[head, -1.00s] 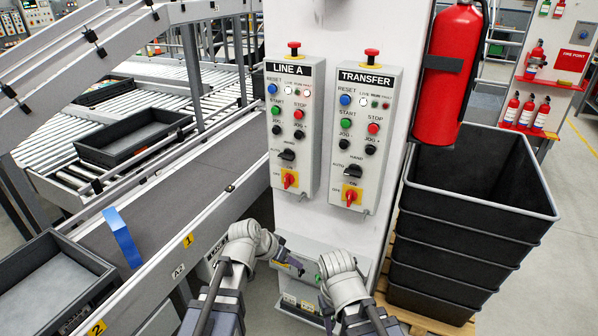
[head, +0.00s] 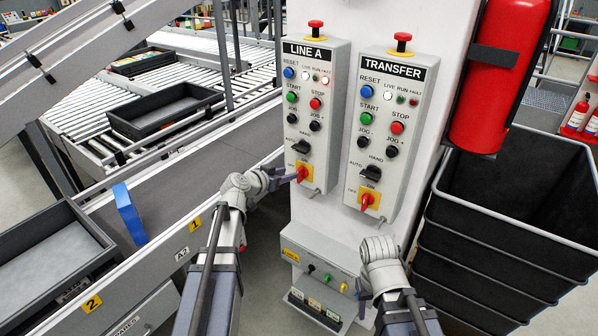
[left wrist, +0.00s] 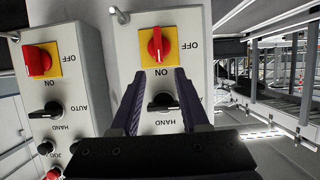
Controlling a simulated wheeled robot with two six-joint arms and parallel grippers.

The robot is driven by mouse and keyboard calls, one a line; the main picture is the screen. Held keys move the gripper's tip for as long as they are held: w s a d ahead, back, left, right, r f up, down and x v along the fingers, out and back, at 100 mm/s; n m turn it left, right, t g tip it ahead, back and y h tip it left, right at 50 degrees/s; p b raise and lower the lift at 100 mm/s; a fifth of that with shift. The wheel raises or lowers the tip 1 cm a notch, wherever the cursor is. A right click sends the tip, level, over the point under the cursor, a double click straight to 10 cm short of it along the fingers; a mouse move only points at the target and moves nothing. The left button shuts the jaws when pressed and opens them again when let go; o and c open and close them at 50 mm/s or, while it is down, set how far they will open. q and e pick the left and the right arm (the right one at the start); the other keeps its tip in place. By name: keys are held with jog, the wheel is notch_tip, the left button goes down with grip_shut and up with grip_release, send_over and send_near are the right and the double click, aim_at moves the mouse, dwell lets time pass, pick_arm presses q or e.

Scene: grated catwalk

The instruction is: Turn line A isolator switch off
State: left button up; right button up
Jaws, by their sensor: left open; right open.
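The LINE A box (head: 318,120) is the left grey panel on the white column. Its isolator switch (head: 303,174) is a red handle on a yellow plate at the bottom. In the left wrist view, upside down, the red handle (left wrist: 156,44) stands upright, in line with ON; OFF is to its right. My left gripper (head: 282,177) is open, just left of and in front of the switch. In the wrist view its fingers (left wrist: 161,73) point at the handle, one toward each side, apparently not touching. My right gripper (head: 362,304) is open, low by the column, mostly hidden by its wrist.
The TRANSFER box (head: 390,130) with a similar red switch (head: 368,201) is close on the right. Black crates (head: 500,215) and a fire extinguisher (head: 498,75) are right; a conveyor (head: 200,190) is left.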

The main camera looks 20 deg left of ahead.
aim_at(298, 171)
pick_arm(q)
jog(key=b+x, duration=0.2)
jog(key=x, duration=0.5)
jog(key=shift+s, duration=0.1)
grip_shut()
dwell(0.4)
